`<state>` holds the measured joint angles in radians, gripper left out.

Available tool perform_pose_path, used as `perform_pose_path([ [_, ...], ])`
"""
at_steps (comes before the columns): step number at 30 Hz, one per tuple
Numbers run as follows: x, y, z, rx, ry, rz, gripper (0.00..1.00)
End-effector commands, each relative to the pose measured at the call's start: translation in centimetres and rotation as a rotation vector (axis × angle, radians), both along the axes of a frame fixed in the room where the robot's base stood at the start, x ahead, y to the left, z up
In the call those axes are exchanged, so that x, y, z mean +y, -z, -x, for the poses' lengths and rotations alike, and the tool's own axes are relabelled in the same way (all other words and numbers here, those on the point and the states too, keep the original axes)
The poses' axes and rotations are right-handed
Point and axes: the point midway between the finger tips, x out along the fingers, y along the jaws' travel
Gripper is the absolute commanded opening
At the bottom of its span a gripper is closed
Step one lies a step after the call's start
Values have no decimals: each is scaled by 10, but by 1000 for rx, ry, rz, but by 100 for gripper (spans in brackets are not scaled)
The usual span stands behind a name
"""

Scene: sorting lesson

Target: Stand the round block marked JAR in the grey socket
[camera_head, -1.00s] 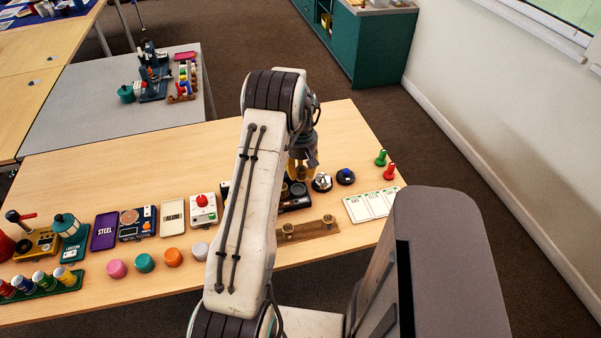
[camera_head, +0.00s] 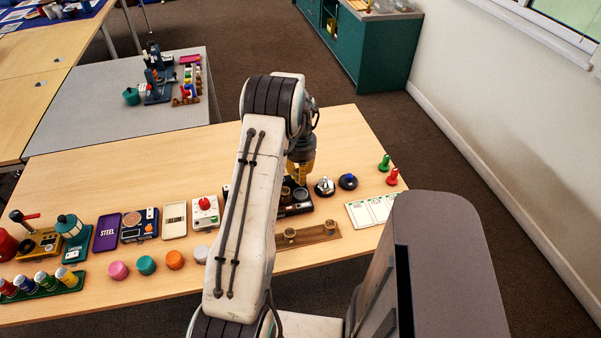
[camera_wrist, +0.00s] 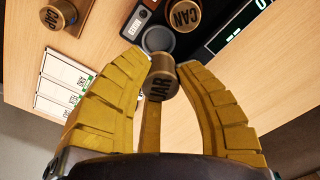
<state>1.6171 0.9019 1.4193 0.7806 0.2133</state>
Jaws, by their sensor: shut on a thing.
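The round brass block marked JAR (camera_wrist: 161,84) is between the yellow fingers of my gripper (camera_wrist: 165,92) in the wrist view, and the gripper is shut on it. The grey socket (camera_wrist: 158,39) is an empty round cup in a dark base, just beyond the block in that view. A block marked CAN (camera_wrist: 184,16) stands beside it in the base. In the head view my gripper (camera_head: 303,176) points down above the dark base (camera_head: 297,209), with the grey socket (camera_head: 300,194) close below it. The held block cannot be made out there.
A wooden rack (camera_head: 312,237) in front of the base bears round brass blocks, one marked CAP (camera_wrist: 54,17). A white card (camera_head: 372,209) lies to the right.

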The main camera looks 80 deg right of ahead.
Motion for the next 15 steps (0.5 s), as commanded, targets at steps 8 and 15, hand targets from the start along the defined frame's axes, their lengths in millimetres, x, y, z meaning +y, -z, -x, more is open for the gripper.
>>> perform_pose_path([
  [8, 1, 13, 0, 0, 4, -2, 12],
  [15, 1, 32, 0, 0, 3, -3, 12],
])
